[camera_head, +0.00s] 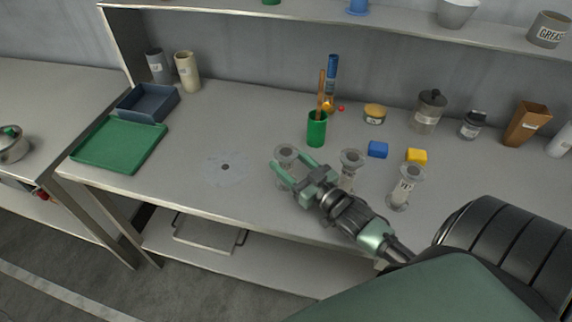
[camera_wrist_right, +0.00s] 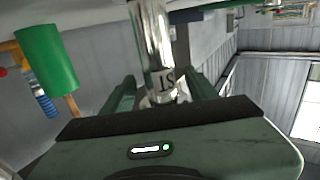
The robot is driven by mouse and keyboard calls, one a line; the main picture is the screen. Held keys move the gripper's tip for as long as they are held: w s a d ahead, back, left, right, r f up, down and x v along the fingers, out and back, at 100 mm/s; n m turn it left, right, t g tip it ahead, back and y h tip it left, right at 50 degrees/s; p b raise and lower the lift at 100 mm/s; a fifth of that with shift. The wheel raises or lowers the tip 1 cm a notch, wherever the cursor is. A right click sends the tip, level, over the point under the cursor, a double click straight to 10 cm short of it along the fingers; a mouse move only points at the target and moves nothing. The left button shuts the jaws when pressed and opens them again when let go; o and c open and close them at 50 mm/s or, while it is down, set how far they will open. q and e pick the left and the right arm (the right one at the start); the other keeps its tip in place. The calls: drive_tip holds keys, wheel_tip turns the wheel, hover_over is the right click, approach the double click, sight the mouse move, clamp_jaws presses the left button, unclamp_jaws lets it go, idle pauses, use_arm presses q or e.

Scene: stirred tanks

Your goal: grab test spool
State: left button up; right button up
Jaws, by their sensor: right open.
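Three clear spool-like pieces with flanged ends stand on the grey bench. The left one (camera_head: 284,153) is between the fingers of my right gripper (camera_head: 290,162), which is open around it. In the right wrist view this spool (camera_wrist_right: 153,40) is shiny, with a dark-lettered label near its lower end, and stands between the two green fingers. I cannot tell whether either finger touches it. The middle spool (camera_head: 351,160) is partly hidden behind my gripper, and the right spool (camera_head: 407,186) stands near the front edge. My left gripper is not in view.
A green cup (camera_head: 317,130) with tall tools stands behind the left spool. A blue block (camera_head: 377,149) and a yellow block (camera_head: 416,156) lie behind the other spools. A green tray (camera_head: 120,145) is at the left. The bench around the small dark hole (camera_head: 225,167) is clear.

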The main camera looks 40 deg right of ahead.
sight(278, 152)
drive_tip(key=w, duration=0.2)
drive_tip(key=w+p, duration=0.1)
drive_tip(key=shift+w+a+r, duration=0.15)
drive_tip(key=shift+w+a, duration=0.1)
drive_tip(key=shift+w, duration=0.45)
drive_tip(key=shift+s, duration=0.1)
drive_tip(key=shift+c, duration=0.9)
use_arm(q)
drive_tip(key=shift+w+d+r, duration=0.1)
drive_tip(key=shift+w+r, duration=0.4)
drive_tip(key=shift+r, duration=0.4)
use_arm(e)
clamp_jaws()
